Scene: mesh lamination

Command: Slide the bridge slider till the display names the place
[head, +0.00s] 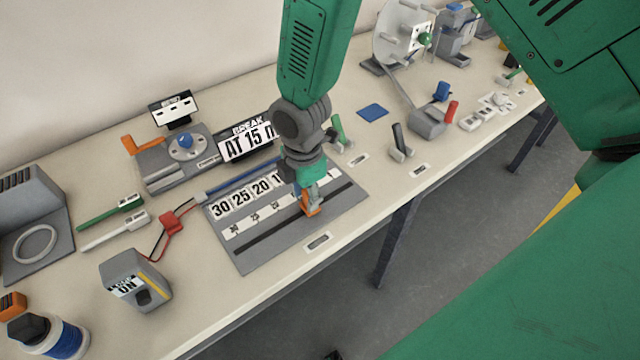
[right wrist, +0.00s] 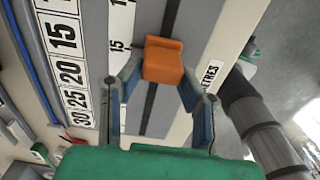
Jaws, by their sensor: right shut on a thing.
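The bridge slider is an orange block in the dark slot of a grey scale board (head: 262,258). It shows at the gripper's tip in the head view (head: 312,209) and large in the right wrist view (right wrist: 163,60). The board carries numbers such as 30, 25, 20 and 15. My right gripper (head: 307,192) comes down from above and is shut on the slider, one blue finger on each side. The display (head: 247,142) behind the board reads "BREAK AT 15" and then a part hidden by my right arm. My left gripper is not in view.
A grey unit with a blue knob (head: 184,143) stands left of the display. A red clip with cables (head: 172,222) and a grey box marked "ON" (head: 135,279) lie left of the board. Levers (head: 398,145) stand to the right. The table's front edge runs close below the board.

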